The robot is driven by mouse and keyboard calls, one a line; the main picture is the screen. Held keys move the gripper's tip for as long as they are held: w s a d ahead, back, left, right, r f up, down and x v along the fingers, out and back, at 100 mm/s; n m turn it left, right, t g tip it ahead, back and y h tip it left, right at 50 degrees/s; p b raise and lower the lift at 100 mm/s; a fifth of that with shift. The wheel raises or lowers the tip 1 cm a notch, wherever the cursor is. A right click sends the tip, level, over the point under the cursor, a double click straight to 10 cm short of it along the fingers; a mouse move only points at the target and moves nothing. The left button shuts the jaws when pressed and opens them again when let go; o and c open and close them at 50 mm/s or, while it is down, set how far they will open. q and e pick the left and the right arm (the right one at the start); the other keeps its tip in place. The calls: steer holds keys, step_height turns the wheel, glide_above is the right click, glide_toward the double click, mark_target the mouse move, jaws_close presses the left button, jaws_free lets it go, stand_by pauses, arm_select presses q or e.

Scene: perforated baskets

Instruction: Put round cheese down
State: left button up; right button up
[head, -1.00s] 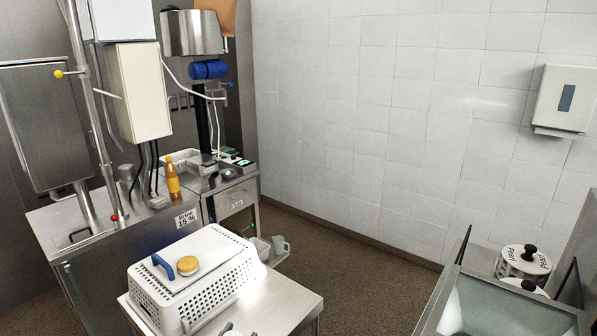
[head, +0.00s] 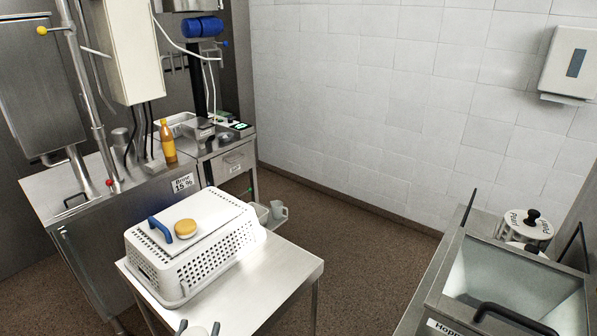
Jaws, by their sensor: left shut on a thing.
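A round yellow-orange cheese (head: 186,229) lies flat on the closed lid of a white perforated basket (head: 205,262), beside the lid's blue handle (head: 160,230). The basket stands on a steel table (head: 290,277). My left gripper (head: 198,328) shows only as two dark fingertips at the bottom edge, in front of the basket and apart from the cheese on the lid. It is shut on a pale thing, mostly cut off by the frame; I cannot tell whether that is another cheese. My right gripper is not in view.
The steel table's right part is bare. A brine tank (head: 110,215) with an orange bottle (head: 168,142) stands behind left. A steel hopper (head: 515,280) and white lidded pots (head: 522,228) are at the right. Brown floor (head: 360,260) lies open between.

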arm_select(q)
steer(key=shift+s+a+r+y, duration=0.15)
steer(key=shift+s+a+y, duration=0.2)
steer(key=shift+s, duration=0.2)
steer(key=shift+a, duration=0.1)
steer(key=shift+w, duration=0.1)
